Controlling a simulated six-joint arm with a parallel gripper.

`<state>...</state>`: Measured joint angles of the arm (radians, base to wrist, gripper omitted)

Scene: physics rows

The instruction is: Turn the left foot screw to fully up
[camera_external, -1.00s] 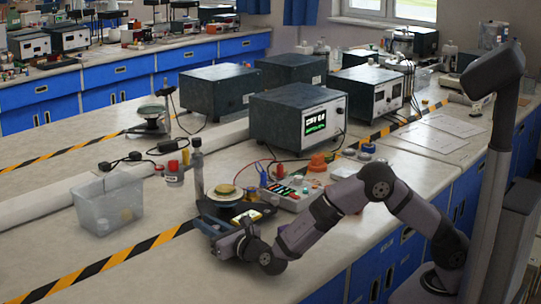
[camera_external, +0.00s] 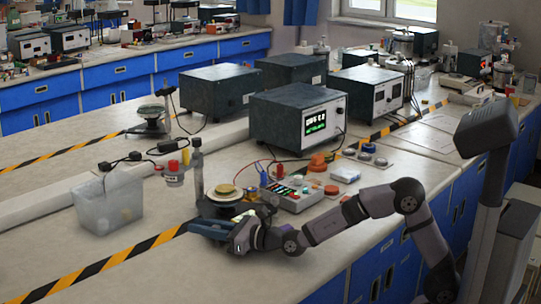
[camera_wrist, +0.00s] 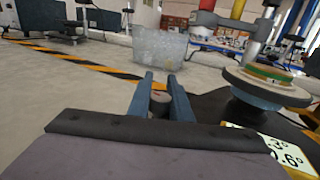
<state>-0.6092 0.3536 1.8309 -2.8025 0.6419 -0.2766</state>
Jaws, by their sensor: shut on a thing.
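My gripper (camera_external: 212,229) is low at the near front side of a small balance-like instrument (camera_external: 225,194) with a round yellow-topped plate. In the wrist view my gripper's two blue fingers (camera_wrist: 160,92) are closed around a small grey cylindrical knob, the left foot screw (camera_wrist: 159,97), with a reddish mark on its top. The instrument's dark base (camera_wrist: 205,106) lies just to the right of the fingers. The screw is hidden by the gripper in the external view, and its height cannot be told.
A clear plastic bin (camera_external: 107,203) stands to the left, beyond the striped tape (camera_external: 135,255). A grey metal post (camera_external: 197,170) rises behind the instrument. A control box with buttons (camera_external: 292,192) is to its right. The bench front is clear.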

